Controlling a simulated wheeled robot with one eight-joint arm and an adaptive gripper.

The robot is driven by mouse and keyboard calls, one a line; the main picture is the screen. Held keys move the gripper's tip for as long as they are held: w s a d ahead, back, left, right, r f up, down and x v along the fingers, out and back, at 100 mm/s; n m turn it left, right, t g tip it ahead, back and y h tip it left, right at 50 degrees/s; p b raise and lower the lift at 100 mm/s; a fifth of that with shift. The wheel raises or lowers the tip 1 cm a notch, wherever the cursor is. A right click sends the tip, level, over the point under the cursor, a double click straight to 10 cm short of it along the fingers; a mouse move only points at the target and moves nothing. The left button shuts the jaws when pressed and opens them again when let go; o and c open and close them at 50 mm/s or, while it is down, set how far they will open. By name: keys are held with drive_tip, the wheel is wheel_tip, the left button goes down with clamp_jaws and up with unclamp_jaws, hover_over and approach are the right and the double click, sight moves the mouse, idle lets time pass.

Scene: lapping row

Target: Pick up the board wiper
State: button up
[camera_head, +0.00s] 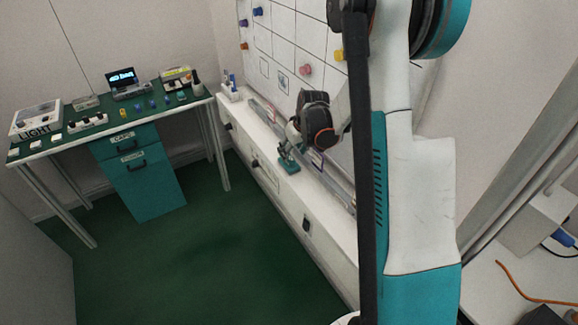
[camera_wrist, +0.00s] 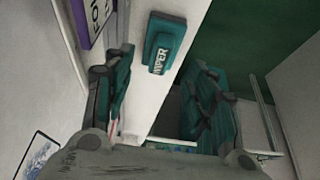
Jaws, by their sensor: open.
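The board wiper (camera_wrist: 163,43) is a teal block with white "WIPER" lettering, lying flat on a white ledge in the wrist view. In the head view the wiper (camera_head: 289,165) is a small teal shape on the ledge, just below the end of my arm. My gripper (camera_wrist: 158,63) is open, with one teal finger on each side of the picture. The wiper lies ahead of the gap between the fingers, apart from them. In the head view my gripper (camera_head: 291,147) is small and partly hidden by my wrist.
The white ledge (camera_head: 258,150) runs below a whiteboard (camera_head: 283,50) with coloured magnets. A marker holder (camera_head: 231,91) stands at its far end. A desk (camera_head: 60,140) stands at left. The green floor (camera_head: 200,240) is clear.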

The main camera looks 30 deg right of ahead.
sight(290, 158)
drive_tip(key=b+x, duration=0.2)
drive_tip(key=x, duration=0.5)
drive_tip(key=shift+f+b, duration=0.2)
drive_tip(key=shift+b, duration=0.2)
drive_tip(key=shift+r, duration=0.1)
drive_tip(key=c, duration=0.8)
